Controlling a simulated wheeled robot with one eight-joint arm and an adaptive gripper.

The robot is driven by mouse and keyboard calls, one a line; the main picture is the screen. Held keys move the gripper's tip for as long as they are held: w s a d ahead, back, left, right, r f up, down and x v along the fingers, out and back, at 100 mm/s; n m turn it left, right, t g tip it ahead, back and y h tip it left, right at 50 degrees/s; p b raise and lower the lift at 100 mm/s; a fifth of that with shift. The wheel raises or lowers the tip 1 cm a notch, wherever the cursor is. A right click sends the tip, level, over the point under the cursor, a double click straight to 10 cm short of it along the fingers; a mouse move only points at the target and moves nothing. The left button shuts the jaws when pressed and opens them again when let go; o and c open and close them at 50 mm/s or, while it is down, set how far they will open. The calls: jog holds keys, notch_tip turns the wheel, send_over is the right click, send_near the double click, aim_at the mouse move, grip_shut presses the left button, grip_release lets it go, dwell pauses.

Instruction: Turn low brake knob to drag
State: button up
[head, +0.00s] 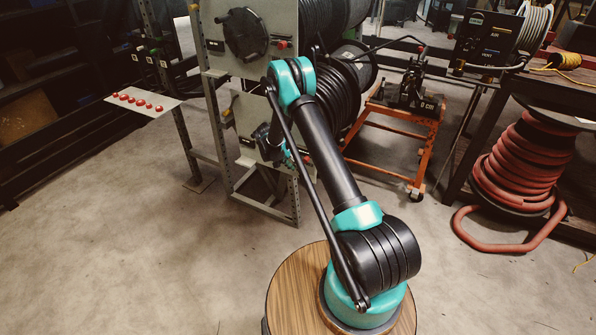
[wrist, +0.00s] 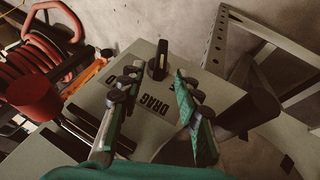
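In the wrist view, a black brake knob (wrist: 157,61) with a pale stripe on its grip stands on a grey panel (wrist: 100,95). The word DRAG (wrist: 152,105) is printed on the panel, and a second label beside it is partly covered by the right finger. My gripper (wrist: 157,76) is open, its two fingers apart, with the knob beyond and roughly between the fingertips. No contact with the knob is visible. In the head view, my arm hides most of the gripper and I cannot make out the knob on the lower grey box (head: 250,122).
In the wrist view, a red cylinder (wrist: 33,96) sits left and a dark round part (wrist: 252,106) right of the fingers. The head view shows a black hose reel (head: 357,85), an orange cart (head: 400,130), coiled red hose (head: 520,170) and a shelf with red buttons (head: 140,103).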

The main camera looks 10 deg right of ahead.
jog(key=v, duration=0.8)
jog(key=shift+a+r, duration=0.15)
jog(key=shift+r, duration=0.05)
